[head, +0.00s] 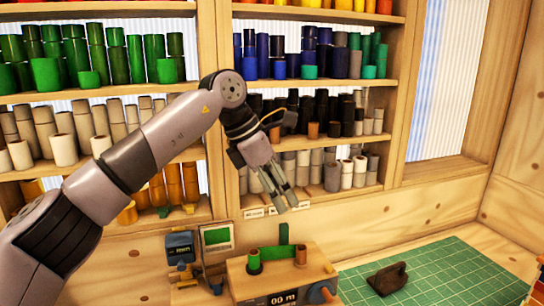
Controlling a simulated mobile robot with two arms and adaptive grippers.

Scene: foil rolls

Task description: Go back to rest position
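My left arm comes in from the left edge and arches over in front of the shelves. My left gripper (286,206) hangs down from it, fingers pointing down and slightly right, above the wooden machine on the bench. The fingers look close together, and I see nothing held between them. Their gap is too small to judge. My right gripper is not in view.
Wooden shelves (218,120) hold many foil rolls sorted by colour. Below stands a wooden machine (283,272) with a green and a brown roll on top, beside a small screen device (217,237). A green cutting mat (455,275) carries a dark brown object (388,279).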

